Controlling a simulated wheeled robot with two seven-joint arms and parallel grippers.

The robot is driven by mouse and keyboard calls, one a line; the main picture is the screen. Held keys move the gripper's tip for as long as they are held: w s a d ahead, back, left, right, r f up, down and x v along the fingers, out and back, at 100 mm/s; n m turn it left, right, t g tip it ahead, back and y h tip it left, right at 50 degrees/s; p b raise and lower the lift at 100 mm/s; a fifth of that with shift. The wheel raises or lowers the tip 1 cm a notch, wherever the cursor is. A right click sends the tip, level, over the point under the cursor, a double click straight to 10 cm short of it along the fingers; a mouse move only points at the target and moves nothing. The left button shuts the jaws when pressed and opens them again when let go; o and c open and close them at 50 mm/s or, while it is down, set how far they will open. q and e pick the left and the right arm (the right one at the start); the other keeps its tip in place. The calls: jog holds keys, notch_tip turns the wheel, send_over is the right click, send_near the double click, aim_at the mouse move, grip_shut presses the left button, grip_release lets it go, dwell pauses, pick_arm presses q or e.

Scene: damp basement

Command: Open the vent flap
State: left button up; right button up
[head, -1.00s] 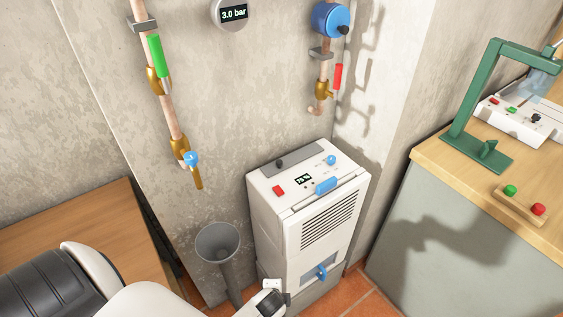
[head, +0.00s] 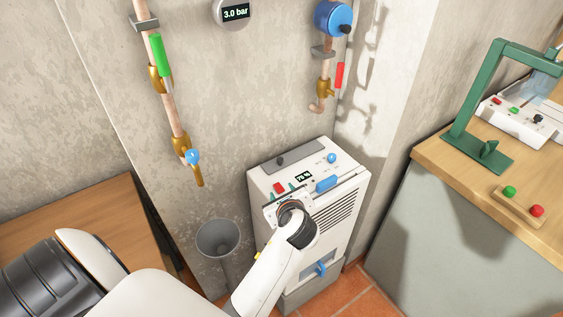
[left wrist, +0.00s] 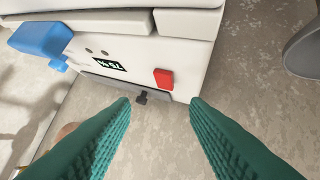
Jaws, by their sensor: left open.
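The white cabinet unit (head: 325,225) stands on the floor against the wall. Its top carries a dark grey strip with a small black knob (head: 279,164), a red button (head: 279,187), a display, a blue knob (head: 332,158) and a blue handle (head: 327,183) near the front edge. I cannot tell which part is the vent flap. My left gripper (head: 290,191) is open and empty over the top's left part. In the left wrist view its green fingers (left wrist: 160,103) point toward the grey strip (left wrist: 110,83) and the red button (left wrist: 163,78). My right gripper is not in view.
A grey funnel-topped pipe (head: 218,238) stands left of the cabinet. Pipes with a green lever (head: 160,55) and a red lever (head: 340,75) run down the wall. A workbench (head: 440,160) with a green stand is at right, and a wooden surface (head: 85,235) at left.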

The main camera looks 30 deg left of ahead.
aim_at(280, 159)
pick_arm(q)
jog(key=w+r+m+y, duration=0.1)
jog(key=w+r+m, duration=0.1)
jog(key=m, duration=0.1)
jog(key=shift+w+t, duration=0.3)
jog(key=shift+w+r+m, duration=0.25)
jog(key=shift+w+m, duration=0.05)
jog(key=shift+m, duration=0.1)
jog(key=shift+w+a, duration=0.2)
jog(key=shift+w, duration=0.05)
jog(key=x, duration=1.1)
jog(key=shift+w+a+b, duration=0.1)
jog(key=shift+a+b, duration=0.1)
jog(key=shift+b, duration=0.1)
jog(key=shift+c, duration=0.5)
